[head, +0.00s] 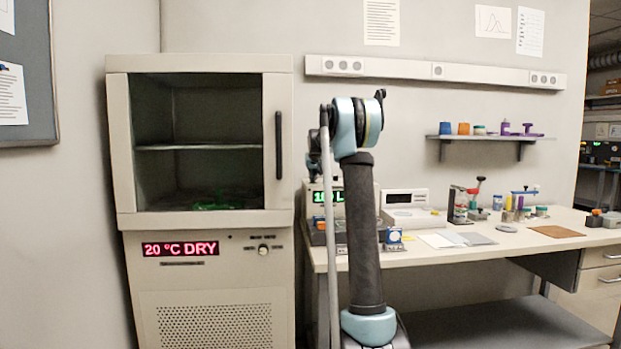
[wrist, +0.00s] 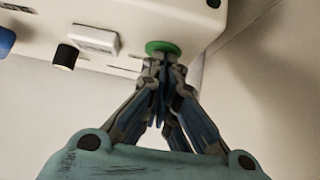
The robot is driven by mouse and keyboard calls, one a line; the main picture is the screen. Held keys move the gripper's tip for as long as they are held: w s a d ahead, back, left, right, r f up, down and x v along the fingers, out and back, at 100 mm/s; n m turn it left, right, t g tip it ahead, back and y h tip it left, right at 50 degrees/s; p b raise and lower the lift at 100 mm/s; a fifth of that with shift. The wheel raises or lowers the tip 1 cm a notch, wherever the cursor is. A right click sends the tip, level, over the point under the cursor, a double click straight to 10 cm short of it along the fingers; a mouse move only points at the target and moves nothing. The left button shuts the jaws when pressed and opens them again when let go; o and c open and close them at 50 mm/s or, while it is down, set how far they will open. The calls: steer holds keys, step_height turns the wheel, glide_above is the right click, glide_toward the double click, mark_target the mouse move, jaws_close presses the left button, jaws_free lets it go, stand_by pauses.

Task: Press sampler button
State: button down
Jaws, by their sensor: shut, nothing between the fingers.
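In the wrist view a green round button (wrist: 162,47) sits on the face of a pale device (wrist: 140,18). My gripper (wrist: 161,64) is shut with nothing held. Its fingertips overlap the lower part of the button; I cannot tell whether they touch it. In the head view a pale box with a green lit display (head: 326,196) stands at the left end of the bench, partly behind my arm. I cannot be sure that it is the same device. My gripper is hidden in the head view.
A white switch (wrist: 96,40) and a black knob (wrist: 65,57) lie left of the button. A drying cabinet (head: 208,265) stands left of the bench (head: 470,248). Blue items (head: 393,238) and a white instrument (head: 408,212) are close right of my arm.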

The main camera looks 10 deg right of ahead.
steer(key=shift+f, duration=0.25)
steer(key=shift+r, duration=0.35)
steer(key=r, duration=0.4)
steer(key=shift+s, duration=0.3)
steer(key=v, duration=0.9)
steer(key=shift+s, duration=0.1)
